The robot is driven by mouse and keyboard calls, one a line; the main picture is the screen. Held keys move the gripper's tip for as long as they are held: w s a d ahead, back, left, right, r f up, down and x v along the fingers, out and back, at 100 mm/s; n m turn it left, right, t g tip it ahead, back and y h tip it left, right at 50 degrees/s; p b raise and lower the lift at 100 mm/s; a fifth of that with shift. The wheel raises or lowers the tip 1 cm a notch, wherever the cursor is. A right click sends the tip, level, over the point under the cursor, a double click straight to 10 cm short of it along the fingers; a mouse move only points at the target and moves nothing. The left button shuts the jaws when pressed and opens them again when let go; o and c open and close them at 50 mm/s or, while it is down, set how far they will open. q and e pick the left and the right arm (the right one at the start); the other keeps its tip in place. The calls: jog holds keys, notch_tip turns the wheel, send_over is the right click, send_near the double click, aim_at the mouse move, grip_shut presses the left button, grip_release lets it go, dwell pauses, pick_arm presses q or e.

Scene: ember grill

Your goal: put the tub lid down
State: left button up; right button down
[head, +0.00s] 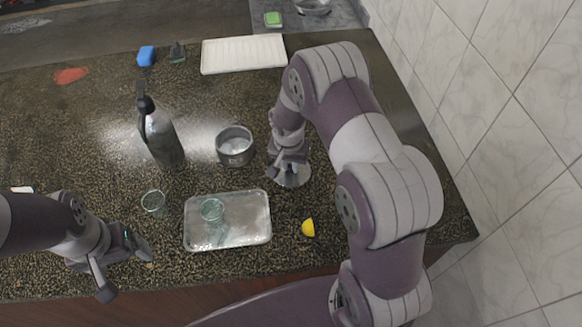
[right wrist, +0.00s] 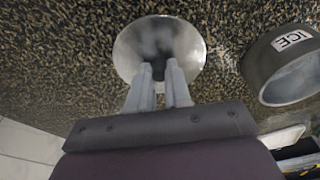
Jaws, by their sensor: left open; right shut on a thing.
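The tub lid (head: 294,180) is a round, shiny metal disc to the right of the tub in the head view. My right gripper (head: 283,163) is shut on it from above and covers part of it. In the right wrist view the lid (right wrist: 188,42) lies just past the fingertips of the gripper (right wrist: 159,72). I cannot tell whether it touches the counter. The round grey tub (head: 235,147) is uncovered; its ICE label shows in the right wrist view (right wrist: 291,40). My left gripper (head: 126,270) is open and empty near the counter's front left edge.
A metal tray (head: 245,233) with a glass (head: 211,209) on it lies in front of the tub. A white tray (head: 243,54) is at the back. The counter (head: 330,205) right of the lid is clear.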

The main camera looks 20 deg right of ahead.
aim_at(291, 168)
jog(key=shift+s+a+f+p, duration=0.1)
jog(key=shift+s+f+p, duration=0.1)
jog(key=shift+f, duration=0.45)
jog(key=shift+s+f+p, duration=0.15)
jog(key=shift+f+p, duration=0.05)
jog(key=shift+f, duration=0.4)
jog(key=shift+w+f, duration=0.15)
jog(key=shift+f, duration=0.15)
jog(key=shift+w+f, duration=0.1)
jog(key=shift+w, duration=0.1)
jog(key=shift+f, duration=0.15)
jog(key=c, duration=1.1)
grip_release()
jog(key=shift+s, duration=0.2)
jog(key=shift+w, duration=0.1)
